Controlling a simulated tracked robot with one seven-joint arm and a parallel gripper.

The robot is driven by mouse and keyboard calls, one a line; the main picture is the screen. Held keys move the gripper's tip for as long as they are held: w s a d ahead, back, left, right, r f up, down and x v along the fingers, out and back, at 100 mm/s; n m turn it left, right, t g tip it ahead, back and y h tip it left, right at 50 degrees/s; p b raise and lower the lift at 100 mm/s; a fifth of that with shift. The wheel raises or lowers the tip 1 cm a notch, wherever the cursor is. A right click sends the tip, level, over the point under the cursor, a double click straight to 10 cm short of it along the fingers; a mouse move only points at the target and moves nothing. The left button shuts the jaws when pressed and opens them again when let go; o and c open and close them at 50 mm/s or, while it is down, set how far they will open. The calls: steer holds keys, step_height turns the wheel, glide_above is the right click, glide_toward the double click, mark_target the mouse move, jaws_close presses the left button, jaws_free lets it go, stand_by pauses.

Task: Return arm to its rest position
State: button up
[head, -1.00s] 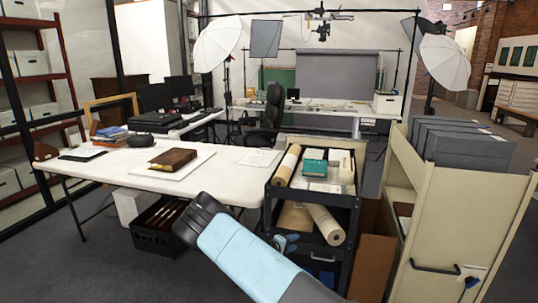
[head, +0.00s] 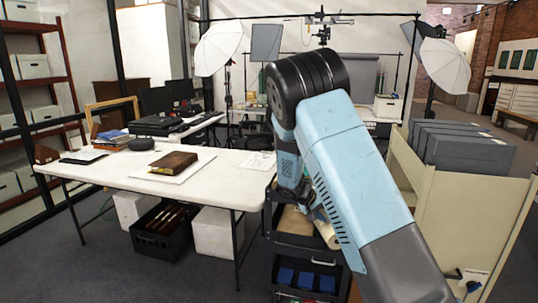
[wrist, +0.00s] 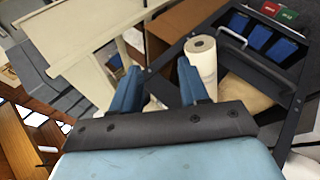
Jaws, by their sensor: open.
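My arm (head: 345,170) rises from the lower right of the head view to a bent black elbow. Beyond the elbow, a blue link hangs down over the black cart (head: 300,240) and hides most of its top. I cannot make out the gripper's fingers in the head view. In the wrist view, my gripper (wrist: 157,84) shows two blue fingers standing apart with nothing between them. A rolled paper (wrist: 202,62) in the cart shows just beyond the right finger; I cannot tell how far apart they are.
A white table (head: 110,168) with a brown book (head: 173,162) stands to the left. A beige cart (head: 465,215) with grey archival boxes (head: 465,150) on it stands close on the right. A black crate (head: 160,232) is under the table. Carpet is open at lower left.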

steer(key=s+d+r+m+y, duration=0.1)
steer(key=s+d+r+y, duration=0.2)
steer(key=s+r, duration=0.65)
steer(key=s+d+r+m+y, duration=0.1)
steer(key=s+d+r+y, duration=0.15)
steer(key=s+r, duration=0.75)
steer(key=s+a+r+t+y, duration=0.1)
steer(key=s+r, duration=0.3)
steer(key=s, duration=0.6)
steer(key=s+a+r+t+y, duration=0.2)
steer(key=s+r, duration=0.2)
steer(key=s, duration=0.6)
steer(key=shift+s+n, duration=0.3)
steer(key=shift+n, duration=0.1)
